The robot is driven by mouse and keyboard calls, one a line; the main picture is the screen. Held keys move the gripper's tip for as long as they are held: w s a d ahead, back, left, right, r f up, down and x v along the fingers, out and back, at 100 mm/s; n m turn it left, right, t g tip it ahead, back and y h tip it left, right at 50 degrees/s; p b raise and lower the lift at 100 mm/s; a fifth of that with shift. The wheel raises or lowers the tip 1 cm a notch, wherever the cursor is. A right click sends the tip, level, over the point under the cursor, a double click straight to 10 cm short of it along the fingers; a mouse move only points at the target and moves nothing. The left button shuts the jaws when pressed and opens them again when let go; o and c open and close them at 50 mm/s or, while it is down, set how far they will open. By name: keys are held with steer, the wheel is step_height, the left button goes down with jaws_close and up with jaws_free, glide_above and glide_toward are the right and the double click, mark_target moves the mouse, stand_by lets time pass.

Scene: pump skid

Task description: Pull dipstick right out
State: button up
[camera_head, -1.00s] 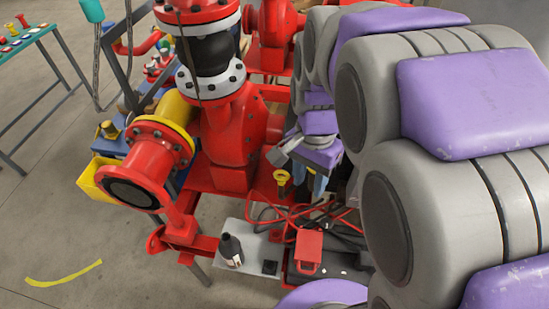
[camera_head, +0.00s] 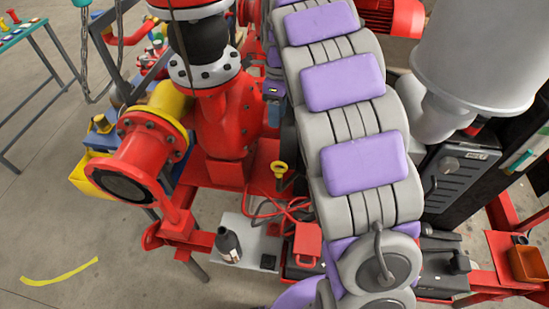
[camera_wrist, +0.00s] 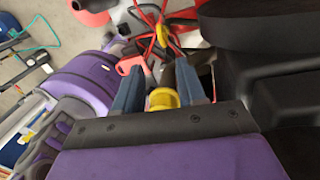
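In the wrist view, a yellow ring-like part (camera_wrist: 163,98), likely the dipstick's handle, is between the two blue fingers of my gripper (camera_wrist: 162,78). A dark stem runs on from it, away from the palm. The fingers stand apart on either side of it, and I see no clear contact. The gripper looks open. My arm hides most of the gripper there.
The red pump casing (camera_head: 229,125) and its flanged pipe (camera_head: 130,180) stand to the left. A dark bottle (camera_head: 228,245) stands on a pale plate near the red cables (camera_head: 285,208). A grey box (camera_head: 460,180) is to the right.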

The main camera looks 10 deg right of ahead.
steer(key=b, duration=0.4)
glide_toward(279, 169)
steer(key=f, duration=0.1)
steer(key=a+f, duration=0.1)
steer(key=f, duration=0.3)
steer(key=shift+a+f, duration=0.25)
steer(key=shift+a, duration=0.15)
steer(key=shift+c, duration=0.3)
jaws_close()
